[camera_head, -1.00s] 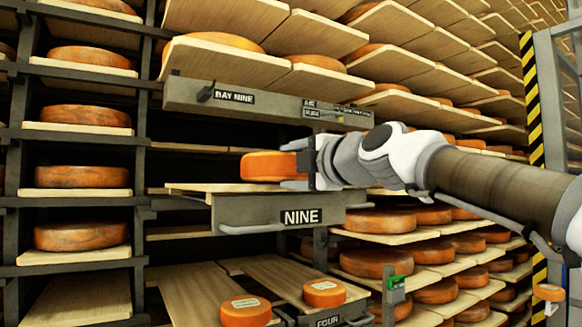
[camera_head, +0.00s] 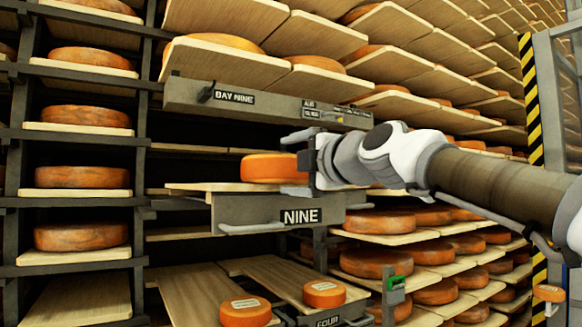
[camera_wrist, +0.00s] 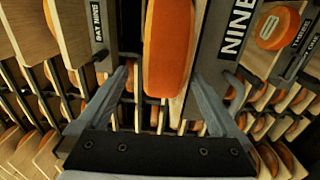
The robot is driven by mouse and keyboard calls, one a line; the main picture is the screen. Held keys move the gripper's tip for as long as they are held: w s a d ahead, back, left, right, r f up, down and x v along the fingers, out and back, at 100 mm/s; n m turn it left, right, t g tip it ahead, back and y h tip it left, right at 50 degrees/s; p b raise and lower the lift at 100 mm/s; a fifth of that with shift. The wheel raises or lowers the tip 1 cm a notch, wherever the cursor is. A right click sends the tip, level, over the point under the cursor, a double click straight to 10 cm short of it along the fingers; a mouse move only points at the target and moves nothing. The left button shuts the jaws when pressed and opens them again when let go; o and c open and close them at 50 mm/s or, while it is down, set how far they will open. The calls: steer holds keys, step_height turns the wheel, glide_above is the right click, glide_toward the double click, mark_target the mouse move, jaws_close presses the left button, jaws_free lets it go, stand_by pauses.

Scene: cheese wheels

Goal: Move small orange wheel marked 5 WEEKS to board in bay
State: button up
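An orange cheese wheel (camera_head: 268,168) lies flat on the pale board (camera_head: 200,187) in the bay, above the NINE sign (camera_head: 300,217). No 5 WEEKS mark is readable on it. My gripper (camera_head: 292,163) is at the wheel's right side, with one finger above and one below its level. The fingers are spread apart. In the wrist view the wheel (camera_wrist: 168,48) shows between and beyond the open fingers (camera_wrist: 161,78), with gaps on both sides.
Two small orange wheels with pale labels (camera_head: 246,311) (camera_head: 324,293) sit on lower boards. The BAY NINE beam (camera_head: 270,105) runs close above my gripper. Racks of larger wheels (camera_head: 82,176) stand left, and more shelves right. A yellow-black striped post (camera_head: 532,100) is at right.

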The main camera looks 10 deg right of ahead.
steer(key=shift+w+f, duration=0.1)
steer(key=shift+f, duration=0.2)
steer(key=b+v, duration=0.3)
steer(key=v, duration=1.4)
steer(key=shift+s+r+b, duration=0.25)
steer(key=shift+r+b, duration=0.1)
steer(key=shift+b, duration=0.05)
